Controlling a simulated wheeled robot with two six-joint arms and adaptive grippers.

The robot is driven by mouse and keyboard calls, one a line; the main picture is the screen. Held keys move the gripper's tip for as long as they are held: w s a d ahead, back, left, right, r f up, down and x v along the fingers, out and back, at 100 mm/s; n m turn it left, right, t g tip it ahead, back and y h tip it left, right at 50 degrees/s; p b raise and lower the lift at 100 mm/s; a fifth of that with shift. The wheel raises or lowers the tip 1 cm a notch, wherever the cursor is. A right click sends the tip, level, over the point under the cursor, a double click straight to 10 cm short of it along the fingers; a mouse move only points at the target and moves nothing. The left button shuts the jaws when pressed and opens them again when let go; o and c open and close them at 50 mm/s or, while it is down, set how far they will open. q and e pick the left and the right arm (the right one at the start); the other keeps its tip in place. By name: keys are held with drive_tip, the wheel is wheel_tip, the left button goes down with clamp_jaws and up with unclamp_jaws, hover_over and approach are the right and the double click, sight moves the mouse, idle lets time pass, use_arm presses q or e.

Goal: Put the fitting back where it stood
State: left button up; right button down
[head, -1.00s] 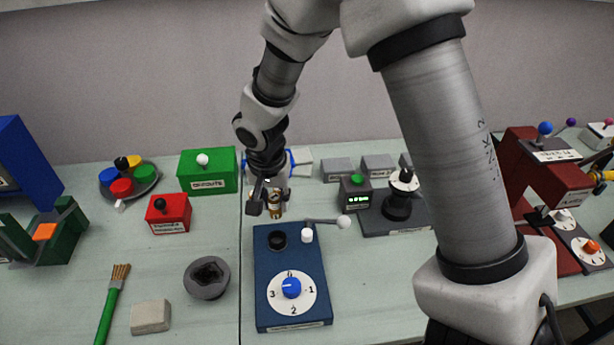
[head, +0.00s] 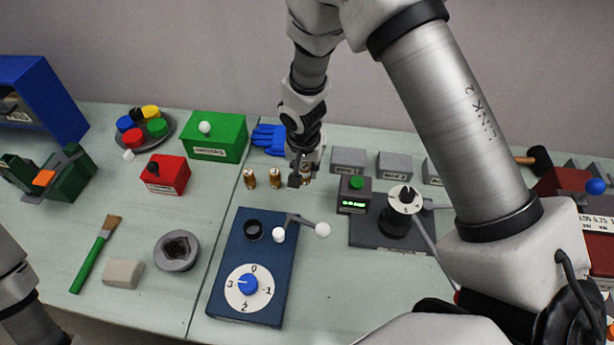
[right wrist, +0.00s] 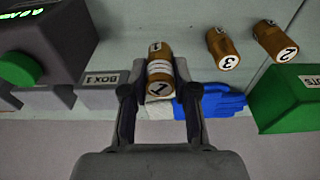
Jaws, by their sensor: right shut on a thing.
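My right gripper (head: 303,181) is shut on a brass fitting (right wrist: 161,68) marked 1. In the head view this fitting is mostly hidden by the fingers. In the right wrist view it sits between the two fingertips, its marked end facing the camera. Whether its far end touches the table I cannot tell. Two similar brass fittings stand on the table to the left of my gripper in the head view: one marked 2 (head: 249,179) and one marked 3 (head: 275,179). My left gripper is out of view.
A blue panel (head: 236,225) with a dial and lever lies in front of the fittings. A green box (head: 216,137) and blue gloves (head: 268,139) are behind. A dark box with a green button (head: 355,192) stands close on the right, grey boxes (head: 394,165) behind it.

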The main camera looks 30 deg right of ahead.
sight(306, 179)
drive_tip(key=f, duration=0.3)
drive_tip(key=shift+d+f+b, duration=0.25)
drive_tip(key=shift+d+b, duration=0.1)
drive_tip(key=shift+d, duration=0.05)
drive_tip(key=shift+f, duration=0.15)
drive_tip(key=shift+a, duration=0.3)
drive_tip(key=shift+f, duration=0.15)
drive_tip(key=c, duration=0.9)
unclamp_jaws()
drive_tip(key=shift+d, duration=0.15)
